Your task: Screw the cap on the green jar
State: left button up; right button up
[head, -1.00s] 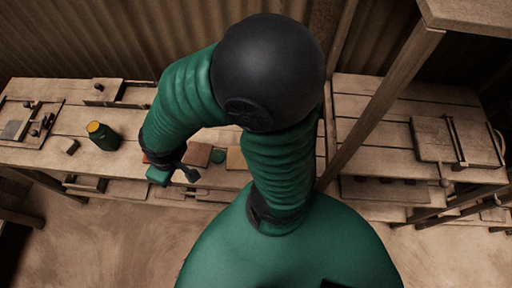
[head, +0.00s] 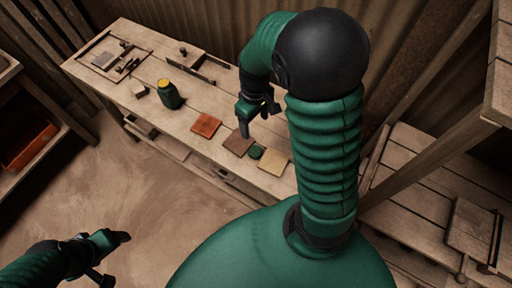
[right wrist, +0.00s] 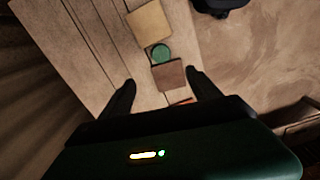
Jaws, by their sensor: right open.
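The green jar (head: 168,97) stands upright on the bench with a yellow top face and no cap on it. A round green cap (head: 255,152) lies flat on the bench between a brown tile and a yellowish tile; it also shows in the right wrist view (right wrist: 161,53). My right gripper (head: 258,118) is open and empty above the bench, close to the brown tile; in the right wrist view its fingers (right wrist: 160,82) are spread on either side of that tile, with the cap just beyond. My left gripper (head: 117,258) is open and empty, away from the bench.
A red-orange tile (head: 206,125), the brown tile (head: 238,144) and the yellowish tile (head: 274,164) lie along the bench's front edge. A small block (head: 138,90) sits left of the jar. An orange bin (head: 28,143) is at far left.

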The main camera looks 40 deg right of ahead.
jog(key=b, duration=0.1)
send_over(256, 151)
jog(key=f, duration=1.1)
jog(key=shift+w, duration=0.3)
jog(key=shift+f, duration=0.35)
jog(key=shift+a, duration=0.5)
jog(key=shift+s+f, duration=0.1)
jog(key=shift+f, duration=0.25)
jog(key=f, duration=0.4)
jog(key=shift+s+d, duration=0.1)
jog(key=shift+d, duration=0.3)
jog(key=shift+d+f, duration=0.2)
jog(key=shift+f, duration=0.05)
pick_arm(q)
jog(key=shift+f, duration=0.65)
